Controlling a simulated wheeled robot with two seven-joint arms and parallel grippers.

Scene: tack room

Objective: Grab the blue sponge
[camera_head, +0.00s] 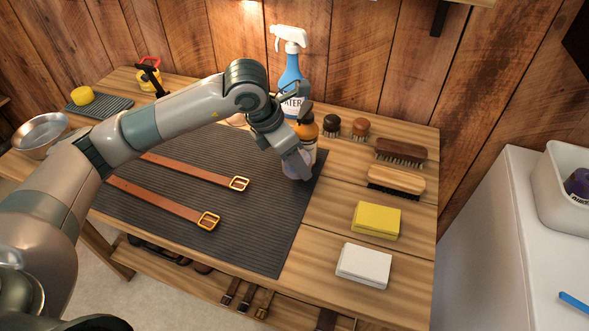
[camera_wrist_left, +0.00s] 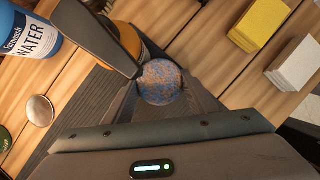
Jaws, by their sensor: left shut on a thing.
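The blue sponge (camera_wrist_left: 160,82) is round and speckled blue and brown in the left wrist view, between the fingertips of my left gripper (camera_wrist_left: 163,78). In the head view my left gripper (camera_head: 297,165) points down at the back right corner of the dark mat, shut on the sponge. The fingers hide most of the sponge there. I cannot tell whether the sponge touches the mat. My right gripper is not in view.
An amber bottle (camera_head: 307,130) stands close beside my left gripper, with a blue spray bottle (camera_head: 291,75) behind. Brushes (camera_head: 400,152), a yellow block (camera_head: 376,220) and a white block (camera_head: 364,265) lie to the right. Two brown straps (camera_head: 165,200) lie on the mat (camera_head: 262,245).

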